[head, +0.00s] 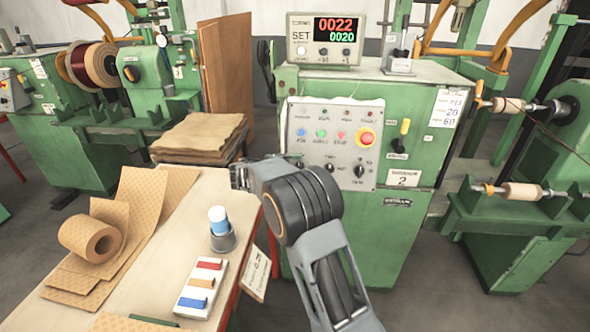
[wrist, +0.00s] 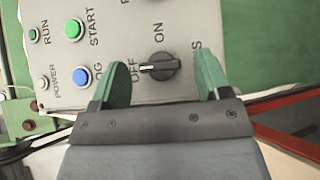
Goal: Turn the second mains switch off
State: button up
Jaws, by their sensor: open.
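The switch panel (head: 335,140) is on the green machine with the "2" plate (head: 403,178). In the wrist view a black rotary switch (wrist: 160,67) sits on this panel with OFF and ON beside it. Its light mark points towards OFF.
The blue button (wrist: 82,77) and green START button (wrist: 74,29) are close to the fingers. A red emergency stop (head: 366,138) is at the panel's right. The worktable (head: 150,245) with paper rolls and a tray of coloured blocks (head: 202,288) is at the left.

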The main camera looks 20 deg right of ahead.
jog(key=v, duration=1.4)
jog(key=s+d+r+m+g+y+p, duration=0.1)
jog(key=s+d+r+y+p, duration=0.2)
jog(key=s, duration=0.4)
jog(key=s+d+r+m+g+y+p, duration=0.1)
jog(key=s+d+y+p, duration=0.2)
jog(key=s, duration=0.4)
jog(key=s+a+m+t+y+p, duration=0.2)
jog(key=s+y, duration=0.6)
jog(key=s, duration=0.5)
jog(key=shift+a+m+y+p, duration=0.3)
jog(key=shift+a+m+p, duration=0.5)
jog(key=shift+m+p, duration=0.1)
